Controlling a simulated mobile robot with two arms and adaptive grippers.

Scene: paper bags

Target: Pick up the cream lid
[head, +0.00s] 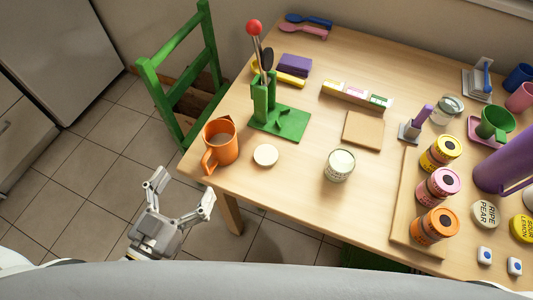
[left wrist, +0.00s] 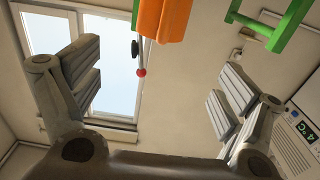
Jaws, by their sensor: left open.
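The cream lid (head: 265,155) is a small pale disc lying flat on the table near its front left edge, just right of the orange mug. A pale jar (head: 339,166) with a cream top and a printed label stands farther right. My left gripper (head: 183,188) is off the table's front left corner, left of and nearer to me than the lid. It is open and empty, its fingers spread wide. The left wrist view shows the same open fingers (left wrist: 160,88) with nothing between them; the lid does not show there. My right gripper is not in view.
The orange mug (head: 220,142) stands at the table's left edge, close to the lid. A green utensil stand (head: 281,121) is behind the lid. A square tan board (head: 363,130) and a wooden tray (head: 404,220) with cans are to the right. Table around the lid's right is clear.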

